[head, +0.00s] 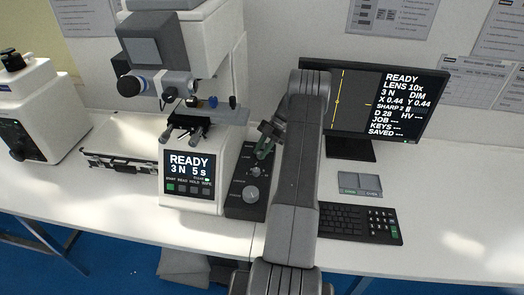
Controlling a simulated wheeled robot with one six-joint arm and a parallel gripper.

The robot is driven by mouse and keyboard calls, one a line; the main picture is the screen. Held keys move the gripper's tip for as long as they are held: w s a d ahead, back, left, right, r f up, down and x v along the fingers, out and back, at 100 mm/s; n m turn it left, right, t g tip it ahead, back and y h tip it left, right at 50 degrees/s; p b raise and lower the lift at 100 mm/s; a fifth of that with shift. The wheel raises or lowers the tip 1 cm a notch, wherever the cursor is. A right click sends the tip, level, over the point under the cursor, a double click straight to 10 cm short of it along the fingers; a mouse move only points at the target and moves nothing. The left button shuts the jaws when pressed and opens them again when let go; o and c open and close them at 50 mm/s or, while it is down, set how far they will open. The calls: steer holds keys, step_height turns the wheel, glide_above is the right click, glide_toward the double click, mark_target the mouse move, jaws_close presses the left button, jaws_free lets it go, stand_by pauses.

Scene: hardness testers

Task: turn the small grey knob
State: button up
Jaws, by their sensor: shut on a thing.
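My gripper (262,153) reaches down over the back part of a dark control box (234,209), to the right of the white tester. Its greenish fingers are shut on the small grey knob, which they mostly hide. The knob's turn angle cannot be made out. A larger round silver knob (250,194) sits on the same box, in front of the fingers and clear of them.
The white hardness tester (198,140) stands close left, its screen reading READY, 3 N 5 s. A monitor (356,104) stands behind my arm. A keyboard (372,224) and a small grey card or pad (359,186) lie right. The table's right side is clear.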

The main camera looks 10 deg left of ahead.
steer(key=o, duration=1)
steer(key=shift+r, duration=0.1)
step_height(320, 180, up, 10)
steer(key=b, duration=0.2)
